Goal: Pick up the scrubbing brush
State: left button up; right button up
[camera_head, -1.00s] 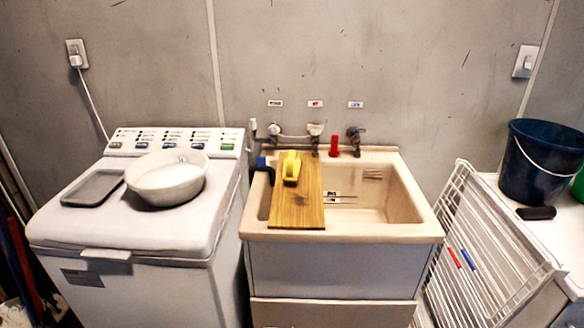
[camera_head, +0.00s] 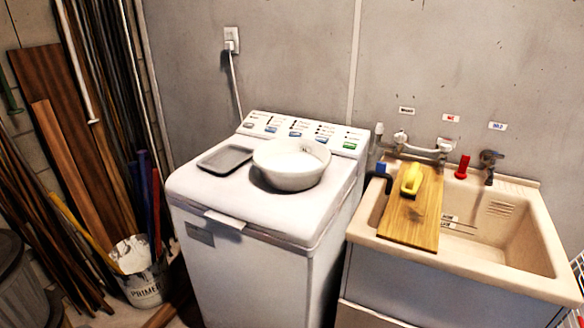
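A yellow object with a raised, handle-like shape, which looks like the scrubbing brush (camera_head: 412,179), lies on a wooden board (camera_head: 414,222). The board lies across the left part of a cream sink (camera_head: 530,234). The brush's bristles cannot be made out. Neither of my grippers is in view.
A white washing machine (camera_head: 262,215) stands left of the sink, with a white bowl (camera_head: 290,172) and a grey tray (camera_head: 225,158) on top. A red item (camera_head: 462,167) stands by the taps (camera_head: 490,162). Planks (camera_head: 75,150) and a paint bucket (camera_head: 146,285) are at left.

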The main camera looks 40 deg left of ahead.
aim_at(412, 178)
jog(key=i+j+z, duration=0.7)
jog(key=l, duration=0.1)
